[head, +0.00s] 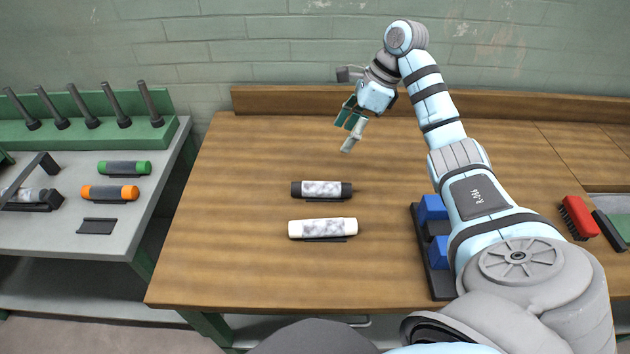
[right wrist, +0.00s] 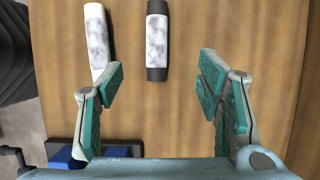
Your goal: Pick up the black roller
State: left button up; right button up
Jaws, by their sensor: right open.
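The black roller (head: 321,190) lies on the wooden table, with black ends and a grey-white mottled middle. It also shows in the right wrist view (right wrist: 157,43), near the top, beyond and between the fingertips. A white roller (head: 323,228) lies apart from it, nearer the table's front, and shows to its left in the right wrist view (right wrist: 97,40). My right gripper (head: 351,128) is open and empty above the table, behind and to the right of the black roller. In the right wrist view its green-padded fingers (right wrist: 155,80) are spread wide. My left gripper is not in view.
A black holder with blue blocks (head: 433,238) stands at the table's right, beside my right arm. A red brush (head: 578,217) lies farther right. A grey side table (head: 60,222) at left bears a green roller (head: 124,168), an orange roller (head: 110,193) and a green peg rack (head: 84,132).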

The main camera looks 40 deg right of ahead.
jog(key=b, duration=0.6)
send_near(322, 184)
jog(key=p+x, duration=0.1)
jog(key=x, duration=0.9)
jog(key=shift+a+f, duration=0.1)
jog(key=shift+f, duration=0.05)
jog(key=c, duration=1.3)
jog(key=shift+c, duration=0.2)
